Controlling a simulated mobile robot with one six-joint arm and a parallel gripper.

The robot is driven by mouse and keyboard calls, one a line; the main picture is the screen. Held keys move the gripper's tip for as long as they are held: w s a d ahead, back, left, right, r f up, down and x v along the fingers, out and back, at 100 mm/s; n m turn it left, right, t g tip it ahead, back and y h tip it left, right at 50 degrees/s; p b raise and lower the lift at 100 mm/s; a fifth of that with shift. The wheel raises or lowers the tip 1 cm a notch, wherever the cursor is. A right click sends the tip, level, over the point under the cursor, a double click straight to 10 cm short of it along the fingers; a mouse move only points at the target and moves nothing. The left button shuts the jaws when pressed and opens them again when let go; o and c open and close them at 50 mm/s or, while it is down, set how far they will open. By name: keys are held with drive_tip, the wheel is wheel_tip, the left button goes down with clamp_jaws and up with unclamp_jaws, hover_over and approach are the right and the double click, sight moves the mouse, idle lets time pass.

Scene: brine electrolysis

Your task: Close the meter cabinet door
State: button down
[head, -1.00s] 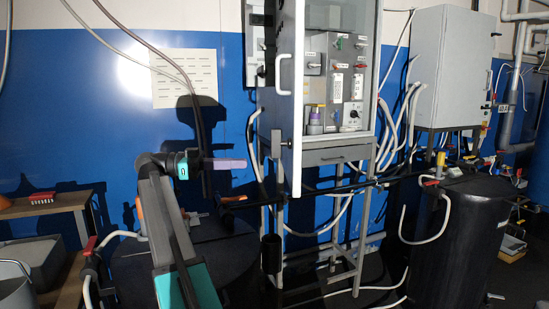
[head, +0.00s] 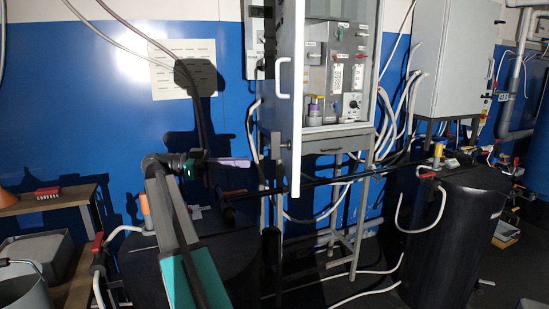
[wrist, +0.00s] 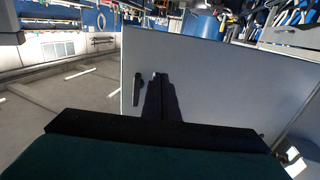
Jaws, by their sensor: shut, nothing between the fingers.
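The meter cabinet (head: 336,143) stands in the middle of the head view, with gauges and switches inside. Its door (head: 297,110) stands open, swung toward me and seen nearly edge-on, with a white handle (head: 284,77) on its left face. My gripper (head: 246,163) is shut and empty, pointing right at the lower part of the door from the left. A gap seems to show between them; contact cannot be told. In the wrist view a large grey panel (wrist: 215,85), apparently the door, fills the middle, with a dark latch (wrist: 137,91) and a dark shadow on it.
A closed grey cabinet (head: 452,60) hangs at the right. A black tank (head: 455,240) with hoses stands at the lower right. A dark horizontal pipe (head: 335,180) crosses below the meter cabinet. A wooden bench (head: 72,203) with a red rack (head: 47,192) is at the left.

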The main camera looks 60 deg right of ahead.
sight(288, 162)
drive_tip(key=shift+s+d+r+p, duration=0.15)
drive_tip(key=shift+s+p, duration=0.3)
drive_tip(key=shift+p, duration=1.9)
drive_tip(key=shift+s+d+r+p, duration=0.1)
drive_tip(key=shift+s+p, duration=0.3)
drive_tip(key=shift+p, duration=1.9)
drive_tip(key=p+x, duration=0.1)
drive_tip(key=x, duration=0.3)
drive_tip(key=p+x, duration=0.2)
drive_tip(key=x, duration=0.3)
drive_tip(key=shift+f, duration=0.2)
